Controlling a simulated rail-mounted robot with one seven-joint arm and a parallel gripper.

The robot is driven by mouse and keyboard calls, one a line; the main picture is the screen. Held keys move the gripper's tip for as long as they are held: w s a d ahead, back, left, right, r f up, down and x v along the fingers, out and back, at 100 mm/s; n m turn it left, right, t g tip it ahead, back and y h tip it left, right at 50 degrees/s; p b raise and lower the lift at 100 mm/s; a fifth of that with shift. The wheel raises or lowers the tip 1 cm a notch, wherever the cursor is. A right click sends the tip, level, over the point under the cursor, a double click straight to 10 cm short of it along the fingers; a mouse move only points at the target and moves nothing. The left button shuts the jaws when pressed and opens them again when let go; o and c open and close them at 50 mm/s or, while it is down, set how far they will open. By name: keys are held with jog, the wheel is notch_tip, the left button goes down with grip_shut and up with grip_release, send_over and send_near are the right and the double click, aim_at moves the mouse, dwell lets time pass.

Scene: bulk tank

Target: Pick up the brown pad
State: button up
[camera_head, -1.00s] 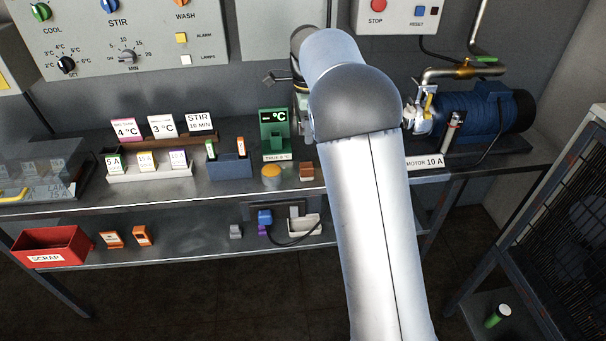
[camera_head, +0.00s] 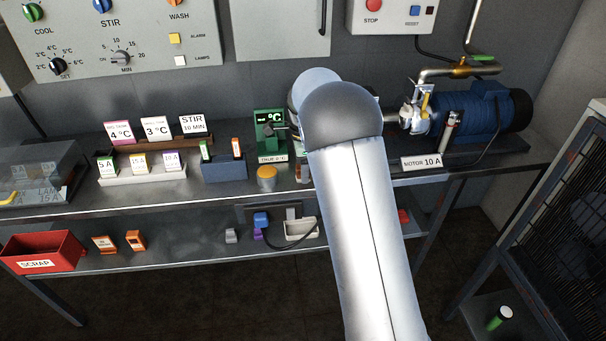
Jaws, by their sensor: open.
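The brown pad (camera_head: 303,174) is a small block on the upper bench shelf, just right of a yellow dome. Only a sliver of it shows at the left edge of my arm. My gripper (camera_head: 296,143) is low over the bench, in front of the green temperature display and near the pad. It is open, but my arm hides most of it, including the fingertips. I cannot tell whether it touches the pad.
The yellow dome (camera_head: 267,176) and the green display (camera_head: 270,134) stand close on the left. A blue holder (camera_head: 224,170) is farther left. The blue motor (camera_head: 468,115) and its pipes are at the right. A red scrap bin (camera_head: 42,251) is on the lower shelf.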

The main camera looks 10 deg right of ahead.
jog(key=c, duration=1)
jog(key=shift+c, duration=0.2)
jog(key=shift+r, duration=0.5)
notch_tip(320, 180, up, 2)
jog(key=shift+r+p, duration=0.15)
jog(key=shift+p, duration=0.2)
jog(key=s+r, duration=0.9)
jog(key=s, duration=0.5)
jog(key=shift+r+p, duration=0.3)
jog(key=shift+r, duration=0.05)
